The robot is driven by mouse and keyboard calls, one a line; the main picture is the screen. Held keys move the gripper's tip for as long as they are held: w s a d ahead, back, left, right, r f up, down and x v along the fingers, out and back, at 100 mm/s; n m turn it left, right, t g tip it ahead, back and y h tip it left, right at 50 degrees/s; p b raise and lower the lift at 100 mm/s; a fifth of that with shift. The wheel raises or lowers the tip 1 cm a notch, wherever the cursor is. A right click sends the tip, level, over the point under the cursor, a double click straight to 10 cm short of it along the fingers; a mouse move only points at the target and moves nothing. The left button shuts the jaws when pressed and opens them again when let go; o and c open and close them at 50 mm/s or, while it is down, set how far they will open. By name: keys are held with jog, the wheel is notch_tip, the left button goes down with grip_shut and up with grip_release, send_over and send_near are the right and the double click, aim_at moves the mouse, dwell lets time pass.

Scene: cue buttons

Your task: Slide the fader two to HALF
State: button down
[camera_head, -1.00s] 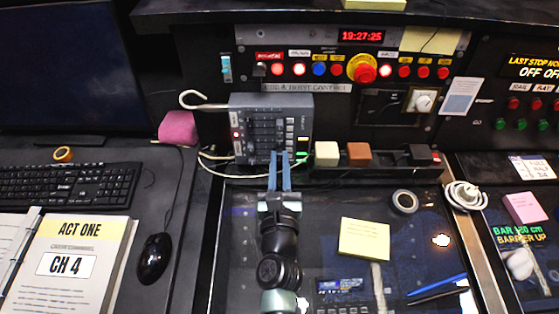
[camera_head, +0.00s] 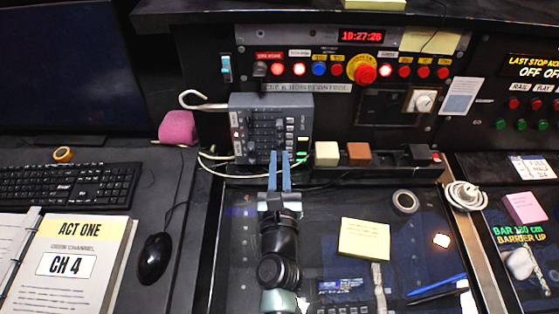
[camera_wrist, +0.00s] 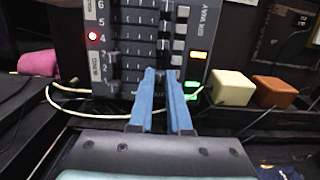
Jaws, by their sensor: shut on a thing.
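The grey fader box (camera_head: 270,128) stands upright at the back of the desk. In the wrist view its panel (camera_wrist: 145,40) has several numbered horizontal slots, with 6, 5, 4 and 3 readable at the left edge. A red light glows beside the 4. My gripper (camera_head: 280,156) reaches up to the lower part of the panel. In the wrist view its blue fingers (camera_wrist: 166,76) are close together at the low rows, shut on a small fader knob that they mostly hide.
A cream block (camera_head: 327,154) and a brown block (camera_head: 359,154) sit right of the box. White cables (camera_wrist: 75,108) run at its lower left. A button row with a big red knob (camera_head: 365,73) is above. A yellow note (camera_head: 364,239) lies on the desk.

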aim_at(265, 148)
jog(key=shift+a+r+p, duration=0.25)
jog(key=shift+a+p, duration=0.6)
jog(key=shift+a, duration=0.3)
jog(key=shift+a+f, duration=0.2)
jog(key=shift+a, duration=0.2)
jog(key=c, duration=0.8)
grip_release()
jog(key=shift+c, duration=0.2)
